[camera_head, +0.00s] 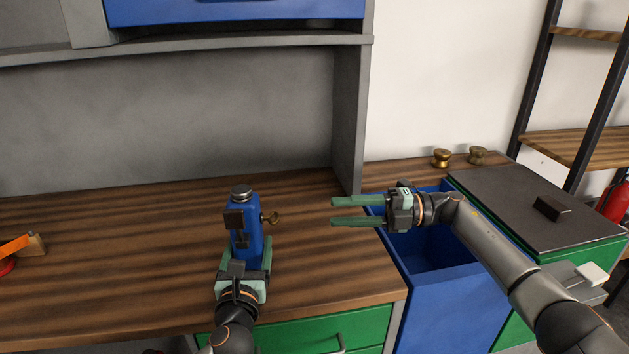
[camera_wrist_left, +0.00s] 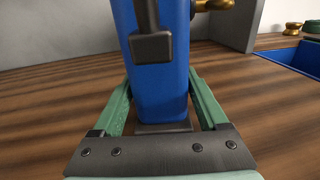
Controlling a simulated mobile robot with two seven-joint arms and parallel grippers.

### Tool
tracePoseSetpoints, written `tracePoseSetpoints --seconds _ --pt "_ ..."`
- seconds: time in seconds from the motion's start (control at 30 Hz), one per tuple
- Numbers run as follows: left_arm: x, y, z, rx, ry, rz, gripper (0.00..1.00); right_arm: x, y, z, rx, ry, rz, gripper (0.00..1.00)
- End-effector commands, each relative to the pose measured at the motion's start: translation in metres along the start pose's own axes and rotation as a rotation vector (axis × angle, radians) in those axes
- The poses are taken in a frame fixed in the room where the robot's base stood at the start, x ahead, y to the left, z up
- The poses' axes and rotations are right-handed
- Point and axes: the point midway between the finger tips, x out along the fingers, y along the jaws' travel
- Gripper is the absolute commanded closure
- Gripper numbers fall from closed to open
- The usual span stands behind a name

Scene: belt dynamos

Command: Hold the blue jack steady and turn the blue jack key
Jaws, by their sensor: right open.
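The blue jack (camera_head: 247,215) stands upright on the wooden bench, with a silver cap on top and dark parts on its front. Its brass key (camera_head: 271,218) sticks out from the right side; part of the key also shows in the left wrist view (camera_wrist_left: 215,5). My left gripper (camera_head: 247,256) has one green finger on each side of the jack's lower body, and the fingers appear to touch it. The jack's blue body (camera_wrist_left: 162,85) fills the middle of the left wrist view. My right gripper (camera_head: 333,211) is open and empty, pointing left, to the right of the key and apart from it.
A blue bin (camera_head: 440,250) stands open below my right arm. Two brass knobs (camera_head: 441,158) sit behind it, beside a dark-topped cabinet (camera_head: 520,205). A grey shelf panel (camera_head: 352,110) rises behind the bench. An orange item (camera_head: 15,246) lies far left.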

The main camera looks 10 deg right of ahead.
Motion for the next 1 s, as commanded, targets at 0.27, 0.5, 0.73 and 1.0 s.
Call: tracePoseSetpoints --seconds 0.27,0.5,0.73,1.0 --pt "0.0 0.0 0.001 0.0 -0.002 0.0 0.0 0.0 0.0 0.0 0.0 0.0 0.0 0.57" --pt "-0.003 0.0 0.001 0.0 -0.003 -0.001 0.0 0.001 0.0 0.0 0.0 0.001 0.0 0.57" --pt "-0.033 0.0 0.0 -0.001 -0.001 -0.002 0.0 0.001 0.0 0.0 0.0 0.001 0.0 0.57" --pt "-0.086 0.0 0.0 -0.001 0.0 -0.002 0.0 0.0 0.0 0.0 0.0 0.0 0.0 0.57"
